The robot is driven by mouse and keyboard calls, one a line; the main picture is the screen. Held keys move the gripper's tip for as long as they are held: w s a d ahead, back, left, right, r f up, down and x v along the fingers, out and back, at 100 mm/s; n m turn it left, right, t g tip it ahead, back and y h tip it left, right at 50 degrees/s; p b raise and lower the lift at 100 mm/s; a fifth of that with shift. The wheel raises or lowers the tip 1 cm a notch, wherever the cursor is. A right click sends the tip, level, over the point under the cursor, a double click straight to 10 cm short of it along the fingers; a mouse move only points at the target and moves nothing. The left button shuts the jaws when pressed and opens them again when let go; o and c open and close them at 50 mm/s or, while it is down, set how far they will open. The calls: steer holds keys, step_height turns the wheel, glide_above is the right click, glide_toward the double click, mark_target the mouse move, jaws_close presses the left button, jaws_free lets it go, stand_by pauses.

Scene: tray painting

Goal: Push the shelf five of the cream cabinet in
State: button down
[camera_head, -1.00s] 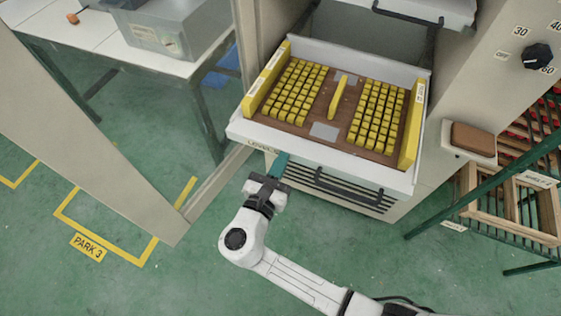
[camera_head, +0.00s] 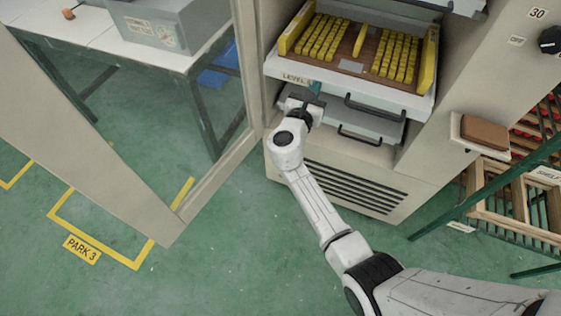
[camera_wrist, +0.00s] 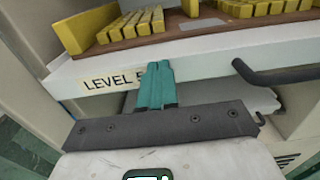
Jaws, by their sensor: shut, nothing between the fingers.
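The cream cabinet (camera_head: 345,170) stands with its front open in the head view. A white pull-out shelf (camera_head: 395,92) holds a brown board with several yellow blocks on it. In the wrist view its front edge (camera_wrist: 210,52) reads "LEVEL" and a character partly hidden by my fingers. My gripper (camera_head: 315,87) is shut and empty, with teal fingertips (camera_wrist: 157,72) at the left part of that front edge, seemingly touching it. The shelf's dark handle (camera_head: 385,108) is to the right of my fingers. The shelf still sticks out a little from the cabinet.
Below is another shelf (camera_head: 365,125) with a dark handle. The open cabinet door (camera_head: 200,130) stands at left. A small ledge with a brown pad (camera_head: 484,132) and a green rack (camera_head: 490,190) are at right. Green floor in front is free.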

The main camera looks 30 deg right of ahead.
mark_target(326, 65)
steer(key=b+x, duration=0.4)
steer(key=x, duration=0.6)
steer(key=shift+f, duration=0.1)
steer(key=shift+w+d+r, duration=0.1)
steer(key=shift+r, duration=0.2)
